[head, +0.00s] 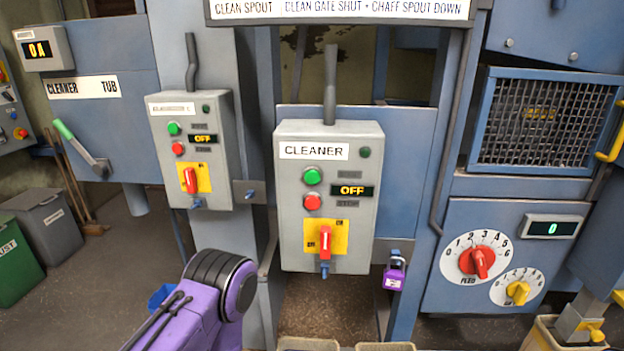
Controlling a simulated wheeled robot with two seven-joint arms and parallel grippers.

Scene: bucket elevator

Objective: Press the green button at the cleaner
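The cleaner control box (293,228) is a grey panel labelled CLEANER in the middle of the head view. Its green button (312,176) is at the upper left of the panel. A red button (312,202) sits just below it. The display (352,191) beside them reads OFF. A red rotary handle (325,242) on a yellow plate points straight up and down at the bottom of the panel. A purple arm link of mine shows at the lower left, below and left of the box. Neither gripper's fingers are in view.
A similar grey box (219,160) with its own green and red buttons stands to the left, also reading OFF. A purple padlock (394,273) hangs right of the cleaner box. Feed dials (479,262) are farther right. The space before the cleaner panel is clear.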

